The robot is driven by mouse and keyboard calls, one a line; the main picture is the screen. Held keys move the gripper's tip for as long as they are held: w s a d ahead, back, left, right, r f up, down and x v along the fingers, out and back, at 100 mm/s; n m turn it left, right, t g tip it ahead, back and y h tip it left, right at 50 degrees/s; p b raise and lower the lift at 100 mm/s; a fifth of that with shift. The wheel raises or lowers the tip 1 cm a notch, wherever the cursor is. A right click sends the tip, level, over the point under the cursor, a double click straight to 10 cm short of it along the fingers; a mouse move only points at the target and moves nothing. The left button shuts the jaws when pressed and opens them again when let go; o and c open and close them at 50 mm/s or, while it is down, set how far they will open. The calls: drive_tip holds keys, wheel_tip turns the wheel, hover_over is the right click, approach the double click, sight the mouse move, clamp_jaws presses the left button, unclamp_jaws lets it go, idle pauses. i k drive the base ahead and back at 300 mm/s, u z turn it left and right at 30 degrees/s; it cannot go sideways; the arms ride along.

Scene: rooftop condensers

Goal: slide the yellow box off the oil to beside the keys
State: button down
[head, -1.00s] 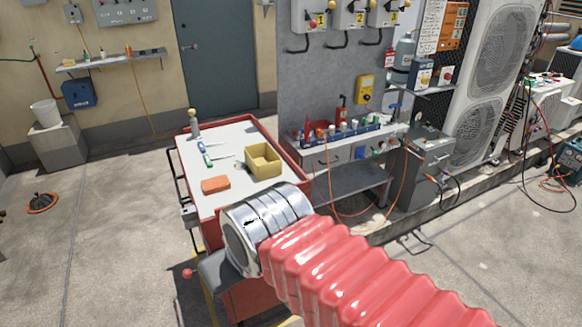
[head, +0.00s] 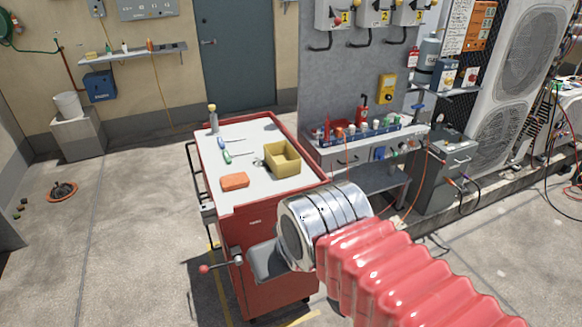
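The yellow box (head: 282,160) is open-topped and stands upright on the pale top of a red cart (head: 245,205), near its right edge. A small dark thing (head: 258,162) lies at the box's left side; I cannot tell whether it is keys or oil. No oil is clearly visible; any under the box is hidden. Two thin tools with blue and green handles lie left of the box. My red, ribbed arm comes in from the lower right, and its silver wrist is over the cart's near right corner.
An orange block (head: 235,181) lies on the cart's near left part, and a yellow-topped bottle (head: 213,118) stands at the far left corner. A workbench (head: 350,150) with bottles stands right of the cart. Open concrete floor lies to the left.

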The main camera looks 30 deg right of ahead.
sight(283, 159)
drive_tip(key=i, duration=1)
